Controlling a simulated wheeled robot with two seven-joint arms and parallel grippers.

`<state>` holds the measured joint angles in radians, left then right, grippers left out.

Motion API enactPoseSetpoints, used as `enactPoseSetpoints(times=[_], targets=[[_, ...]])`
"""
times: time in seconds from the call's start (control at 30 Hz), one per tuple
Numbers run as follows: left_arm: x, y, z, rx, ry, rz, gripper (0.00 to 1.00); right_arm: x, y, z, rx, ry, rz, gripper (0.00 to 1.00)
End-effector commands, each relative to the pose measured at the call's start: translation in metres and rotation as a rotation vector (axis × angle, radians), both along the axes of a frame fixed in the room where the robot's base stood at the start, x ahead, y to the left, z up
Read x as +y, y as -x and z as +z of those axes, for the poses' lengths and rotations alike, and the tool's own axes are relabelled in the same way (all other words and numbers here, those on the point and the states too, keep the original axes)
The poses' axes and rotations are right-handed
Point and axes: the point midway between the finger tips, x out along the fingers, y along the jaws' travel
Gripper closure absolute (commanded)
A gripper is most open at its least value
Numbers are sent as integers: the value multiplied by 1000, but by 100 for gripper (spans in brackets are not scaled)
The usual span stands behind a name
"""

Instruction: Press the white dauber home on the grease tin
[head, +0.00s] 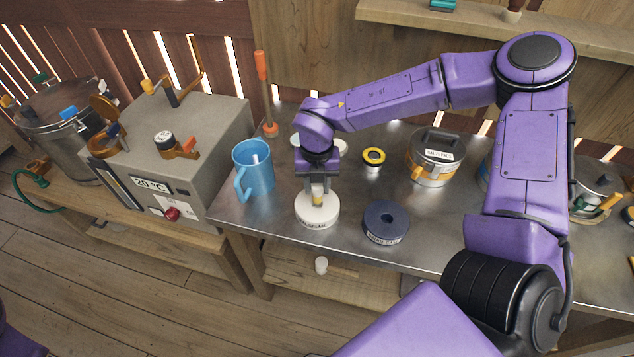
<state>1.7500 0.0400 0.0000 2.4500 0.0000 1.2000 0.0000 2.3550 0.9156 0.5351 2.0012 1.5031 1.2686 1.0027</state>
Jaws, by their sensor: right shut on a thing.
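A round white tin (317,211) with a printed label on its side stands on the metal bench top. My right gripper (317,191) points straight down over its middle. It is shut on a small piece with yellow and white on it, probably the dauber (318,200), at the tin's top centre. The fingers hide most of this piece, and I cannot tell whether it is fully seated. A dark blue round tin (386,222) with a hole in its top and a label stands just to the right. My left gripper is not in view.
A blue jug (254,169) stands close on the left. A grey box machine (180,150) is at left. Bare metal bench top (290,243) lies in front.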

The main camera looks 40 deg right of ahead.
Motion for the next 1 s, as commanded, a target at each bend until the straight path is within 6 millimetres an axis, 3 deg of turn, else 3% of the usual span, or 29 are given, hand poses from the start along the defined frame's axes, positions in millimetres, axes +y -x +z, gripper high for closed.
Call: enactPoseSetpoints(times=[1.0], targets=[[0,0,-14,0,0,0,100,0,0,-19,-1,-1,0,100]])
